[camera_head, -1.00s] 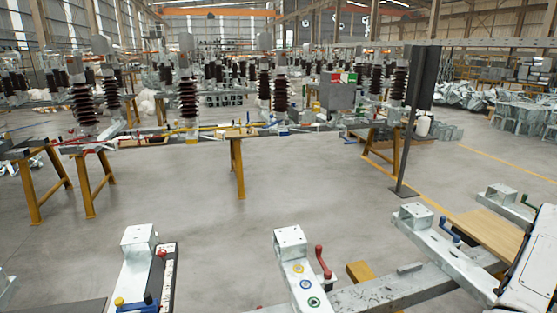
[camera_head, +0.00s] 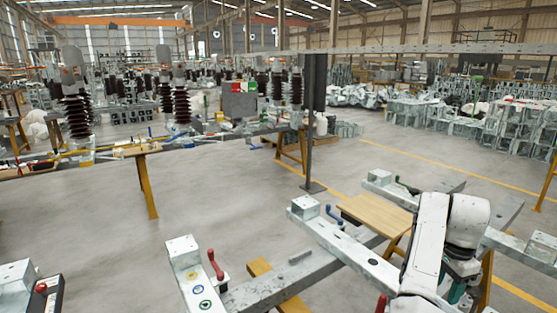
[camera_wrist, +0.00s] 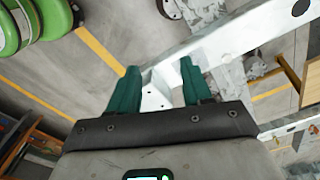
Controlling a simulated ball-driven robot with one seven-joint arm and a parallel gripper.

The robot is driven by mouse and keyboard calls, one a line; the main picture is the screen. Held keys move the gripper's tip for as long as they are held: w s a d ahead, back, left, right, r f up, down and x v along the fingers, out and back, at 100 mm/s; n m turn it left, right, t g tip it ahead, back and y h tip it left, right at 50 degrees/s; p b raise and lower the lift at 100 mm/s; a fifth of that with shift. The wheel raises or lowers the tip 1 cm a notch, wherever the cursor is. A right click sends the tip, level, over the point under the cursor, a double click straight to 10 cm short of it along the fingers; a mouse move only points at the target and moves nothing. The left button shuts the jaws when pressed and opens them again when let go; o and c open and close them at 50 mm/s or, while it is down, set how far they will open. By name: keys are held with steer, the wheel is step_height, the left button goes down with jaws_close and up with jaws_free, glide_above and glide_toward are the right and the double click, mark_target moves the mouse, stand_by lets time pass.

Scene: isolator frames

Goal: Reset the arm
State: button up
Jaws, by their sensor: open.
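My gripper (camera_wrist: 158,82) shows in the wrist view with its two green fingers spread apart and nothing between them. A pale galvanized steel beam (camera_wrist: 245,40) runs behind the fingers, and I cannot tell how far away it is. In the head view my white arm is folded at the lower right, over the steel frames; the gripper's fingers are not clearly seen there.
Steel frame beams (camera_head: 345,245) with a red crank handle (camera_head: 215,263) and a blue one (camera_head: 334,216) lie close in front. A wooden board (camera_head: 375,214) and a dark post (camera_head: 313,130) stand beyond. Green cylinders (camera_wrist: 45,18) show in the wrist view. Open floor lies left of centre.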

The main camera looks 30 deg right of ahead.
steer(key=s+a+f+n, duration=0.5)
steer(key=a+n, duration=0.2)
steer(key=a, duration=0.4)
steer(key=s+a+f+n, duration=0.5)
steer(key=s+a+n, duration=0.1)
steer(key=a, duration=0.5)
steer(key=s+a+f+n+t, duration=0.1)
steer(key=s+a+f+n, duration=0.4)
steer(key=a+n, duration=0.3)
steer(key=s+a, duration=0.1)
steer(key=a, duration=0.2)
steer(key=shift+f, duration=0.4)
